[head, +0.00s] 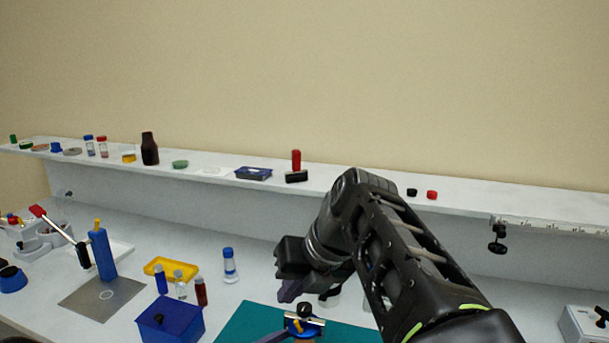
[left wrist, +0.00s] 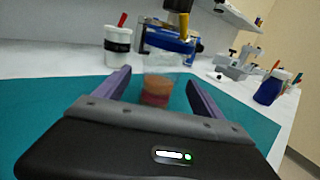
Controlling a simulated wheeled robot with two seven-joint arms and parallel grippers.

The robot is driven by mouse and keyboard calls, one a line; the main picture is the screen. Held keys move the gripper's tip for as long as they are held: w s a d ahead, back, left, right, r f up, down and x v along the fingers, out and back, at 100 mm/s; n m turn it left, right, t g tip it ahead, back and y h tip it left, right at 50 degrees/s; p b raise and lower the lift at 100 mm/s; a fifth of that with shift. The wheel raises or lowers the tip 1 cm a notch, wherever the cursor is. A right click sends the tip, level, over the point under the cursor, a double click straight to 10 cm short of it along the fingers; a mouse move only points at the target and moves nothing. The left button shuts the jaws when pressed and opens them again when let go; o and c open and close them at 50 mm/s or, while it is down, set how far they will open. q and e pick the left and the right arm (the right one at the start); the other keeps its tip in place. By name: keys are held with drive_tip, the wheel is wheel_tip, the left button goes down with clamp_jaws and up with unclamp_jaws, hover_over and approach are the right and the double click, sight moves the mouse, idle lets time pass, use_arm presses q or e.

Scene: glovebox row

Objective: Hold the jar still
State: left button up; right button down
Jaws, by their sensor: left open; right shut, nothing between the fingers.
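In the left wrist view a small jar (left wrist: 157,91), amber above and dark red below, stands upright on the green mat (left wrist: 52,108). My left gripper (left wrist: 158,78) is open, with one purple finger on each side of the jar and a visible gap at both sides. Behind the jar is a blue device with a yellow handle (left wrist: 183,43); how it relates to the jar is unclear. In the head view my right gripper (head: 288,291) is shut and empty above the mat (head: 238,322). The jar is not clearly visible there.
A white cup with a black band (left wrist: 117,42) stands behind the mat. In the head view a blue box (head: 170,324), yellow tray (head: 163,268) and several vials are left of the mat. A shelf (head: 215,170) with small items runs along the wall.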

use_arm(q)
drive_tip(key=v, duration=0.8)
drive_tip(key=shift+s+a, duration=0.15)
drive_tip(key=shift+a, duration=0.05)
